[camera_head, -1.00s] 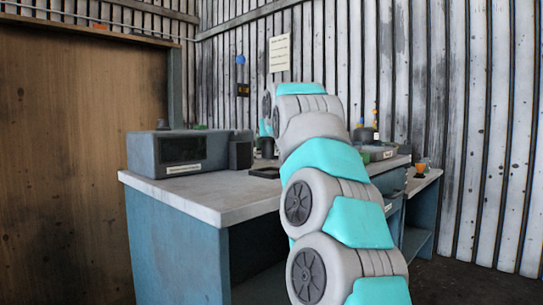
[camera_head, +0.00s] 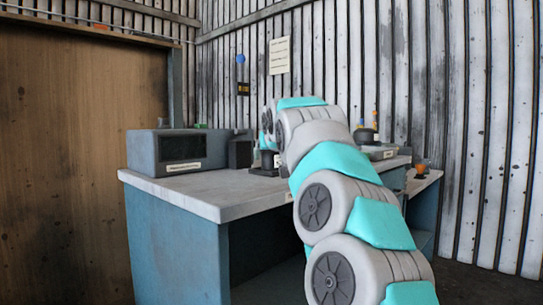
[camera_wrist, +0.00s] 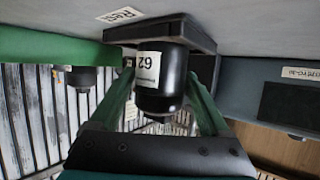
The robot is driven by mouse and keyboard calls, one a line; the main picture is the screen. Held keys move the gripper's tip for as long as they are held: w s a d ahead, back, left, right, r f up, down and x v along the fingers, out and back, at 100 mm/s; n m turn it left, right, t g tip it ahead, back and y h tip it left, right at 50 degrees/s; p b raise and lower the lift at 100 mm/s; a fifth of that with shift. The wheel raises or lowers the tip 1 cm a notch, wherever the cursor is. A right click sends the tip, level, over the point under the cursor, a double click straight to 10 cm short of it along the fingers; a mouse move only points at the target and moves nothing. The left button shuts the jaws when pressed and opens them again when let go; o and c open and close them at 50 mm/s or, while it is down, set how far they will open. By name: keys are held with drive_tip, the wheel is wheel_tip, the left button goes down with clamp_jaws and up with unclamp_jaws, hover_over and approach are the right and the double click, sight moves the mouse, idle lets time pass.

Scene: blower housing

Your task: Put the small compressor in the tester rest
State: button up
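The small compressor is a black cylinder (camera_wrist: 162,90) with white labels. The wrist view shows the bench upside down, and the compressor stands upright at the black square tester rest (camera_wrist: 205,38), its lower end against or inside it. A "Rest" label (camera_wrist: 121,14) lies on the bench beside it. My gripper (camera_wrist: 160,85) has a green finger on each side of the compressor, and the fingertips appear to close on it. In the head view, the rest (camera_head: 259,172) is on the bench top, with the compressor over it, partly hidden by my arm.
A grey tester box (camera_head: 180,152) and a small dark box (camera_head: 240,153) stand left of the rest on the bench (camera_head: 210,196). Bottles (camera_head: 366,134) stand behind my arm at the right. An orange item (camera_head: 421,169) is on the lower side surface. The front-left bench top is clear.

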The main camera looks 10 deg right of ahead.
drive_tip(key=shift+o, duration=1.1)
drive_tip(key=shift+s, duration=0.1)
drive_tip(key=v, duration=1)
drive_tip(key=shift+s+r, duration=0.2)
drive_tip(key=shift+r, duration=0.1)
drive_tip(key=shift+s+r, duration=0.15)
drive_tip(key=shift+s, duration=0.4)
